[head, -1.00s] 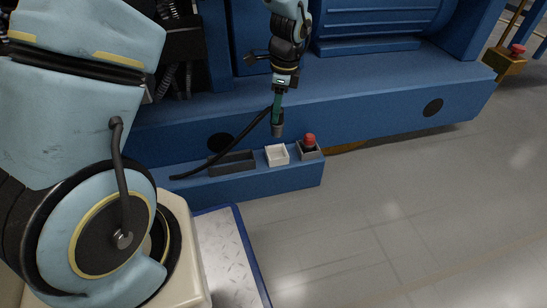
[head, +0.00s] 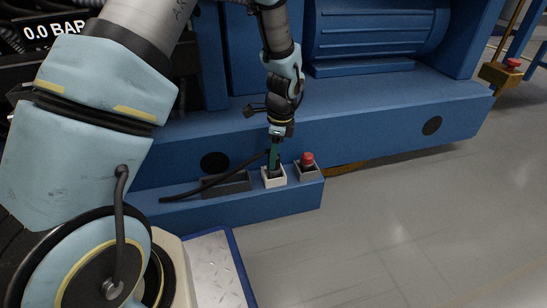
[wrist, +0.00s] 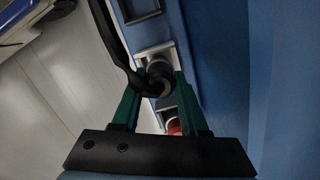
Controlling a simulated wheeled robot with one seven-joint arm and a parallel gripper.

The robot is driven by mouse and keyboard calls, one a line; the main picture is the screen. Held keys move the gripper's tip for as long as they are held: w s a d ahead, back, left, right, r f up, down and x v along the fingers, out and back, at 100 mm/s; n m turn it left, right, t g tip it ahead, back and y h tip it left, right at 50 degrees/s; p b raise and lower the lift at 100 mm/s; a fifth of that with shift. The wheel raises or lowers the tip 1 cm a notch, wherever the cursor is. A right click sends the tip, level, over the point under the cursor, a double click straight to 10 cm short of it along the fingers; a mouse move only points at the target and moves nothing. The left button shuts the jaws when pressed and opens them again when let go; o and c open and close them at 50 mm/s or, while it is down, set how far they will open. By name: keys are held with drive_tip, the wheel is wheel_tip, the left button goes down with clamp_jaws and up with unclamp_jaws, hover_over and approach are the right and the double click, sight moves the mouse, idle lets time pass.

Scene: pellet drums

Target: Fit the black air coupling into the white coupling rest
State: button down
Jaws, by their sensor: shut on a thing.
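The white coupling rest (head: 268,183) is a small open box on the blue ledge, between a dark tray and a red button. My gripper (head: 275,160) points down right above it, its green fingers shut on the black air coupling. The coupling's lower end appears inside the rest's opening; how deep it sits is hidden. In the wrist view the dark round coupling (wrist: 158,78) is between the green fingers (wrist: 155,95), with the pale rim of the rest (wrist: 146,53) around its far side. A black hose runs from the coupling.
The dark empty tray (head: 226,184) lies left of the rest, with the black hose (head: 205,189) crossing it. A red button (head: 307,159) on a grey box stands close on the right. The blue machine base (head: 370,140) rises behind. The grey floor (head: 400,230) in front is clear.

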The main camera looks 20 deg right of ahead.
drive_tip(key=shift+c, duration=2.2)
unclamp_jaws()
drive_tip(key=shift+f, duration=0.15)
wheel_tip(320, 180, up, 12)
drive_tip(key=d+p, duration=0.1)
drive_tip(key=p, duration=0.6)
drive_tip(key=shift+s+d, duration=0.15)
drive_tip(key=shift+s, duration=0.2)
